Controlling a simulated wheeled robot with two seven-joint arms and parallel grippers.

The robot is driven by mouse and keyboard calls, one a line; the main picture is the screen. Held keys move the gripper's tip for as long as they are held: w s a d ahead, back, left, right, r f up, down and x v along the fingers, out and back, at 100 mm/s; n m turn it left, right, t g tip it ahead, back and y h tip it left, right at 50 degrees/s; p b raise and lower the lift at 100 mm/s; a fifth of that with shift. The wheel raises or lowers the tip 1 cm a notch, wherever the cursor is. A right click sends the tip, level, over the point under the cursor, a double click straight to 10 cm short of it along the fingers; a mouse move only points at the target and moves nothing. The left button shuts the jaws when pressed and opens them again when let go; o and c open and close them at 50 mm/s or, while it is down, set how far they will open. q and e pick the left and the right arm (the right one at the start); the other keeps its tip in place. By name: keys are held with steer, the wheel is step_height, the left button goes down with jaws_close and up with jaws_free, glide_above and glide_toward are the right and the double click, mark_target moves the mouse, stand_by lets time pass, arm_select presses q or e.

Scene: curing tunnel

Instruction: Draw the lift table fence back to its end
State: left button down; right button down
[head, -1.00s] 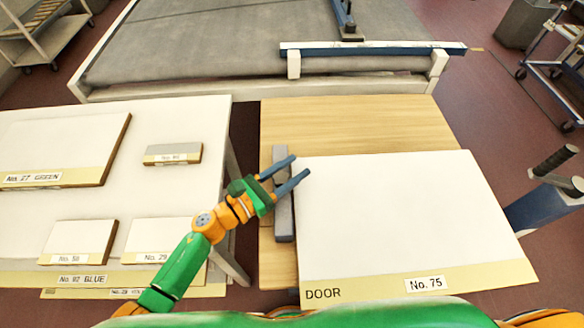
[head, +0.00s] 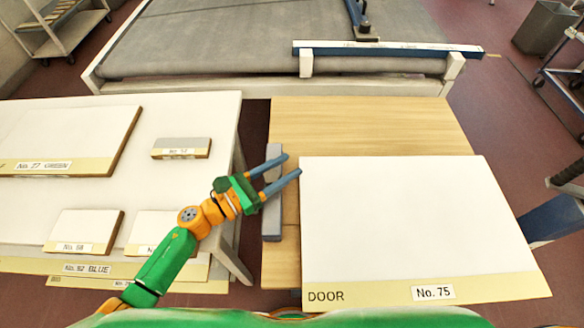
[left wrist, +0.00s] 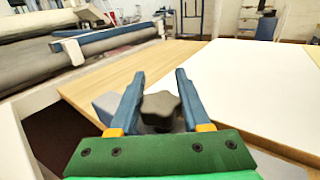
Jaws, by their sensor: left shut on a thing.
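The lift table (head: 370,125) has a wood-coloured top. A white door panel marked No. 75 (head: 400,220) lies on it. The fence (head: 272,222), a grey bar, lies along the table's left edge, with a gap between it and the panel. My left gripper (head: 293,165) reaches over the fence from the left. In the left wrist view, its fingers (left wrist: 160,95) are shut on a dark lobed knob (left wrist: 160,108), with part of the grey fence beside the left finger. My right gripper is not in view.
A white table (head: 190,110) with several labelled panels stands to the left, a narrow gap from the lift table. A grey-topped bed with a blue bar (head: 390,49) stands behind. A blue post (head: 550,218) is at the right.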

arm_select(q)
steer(key=shift+c, duration=1.8)
jaws_free()
steer(key=shift+a, duration=0.3)
steer(key=shift+s+a+f, duration=0.1)
steer(key=shift+a+f, duration=0.05)
steer(key=b+v, duration=0.2)
steer(key=v, duration=0.4)
steer(key=shift+s+a, duration=0.2)
steer(key=shift+a, duration=0.05)
